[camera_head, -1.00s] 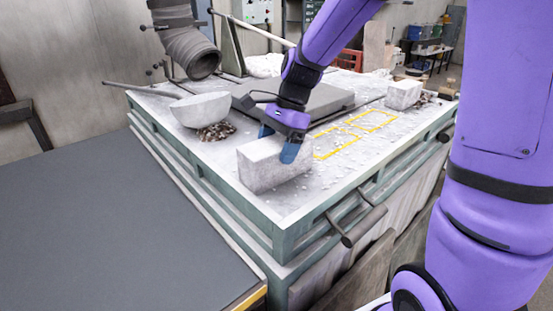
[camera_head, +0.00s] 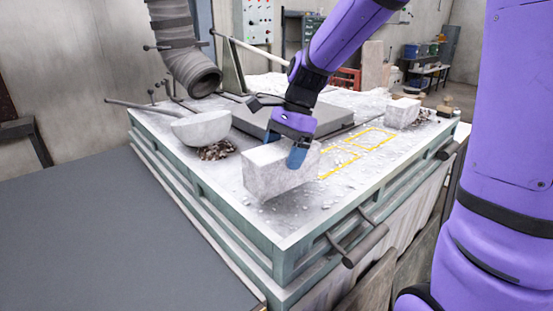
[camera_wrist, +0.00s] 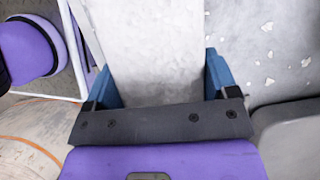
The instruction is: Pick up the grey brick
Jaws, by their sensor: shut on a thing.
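The grey brick (camera_head: 275,173) is a pale, rough block near the front corner of the work table in the head view. My gripper (camera_head: 293,150) is shut on it from above, with one blue finger showing against its right part. In the wrist view the brick (camera_wrist: 155,50) lies between the two blue fingers of my gripper (camera_wrist: 160,85). The brick seems to hang a little above the table, with a shadow and bits of debris below it. Its far side is hidden.
A bowl-shaped ladle (camera_head: 202,128) with a long handle rests left of the brick above dark rubble (camera_head: 217,151). A grey slab (camera_head: 255,117) lies behind. Yellow outlines (camera_head: 357,152) mark the tabletop to the right. Another pale block (camera_head: 402,113) stands at the far right.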

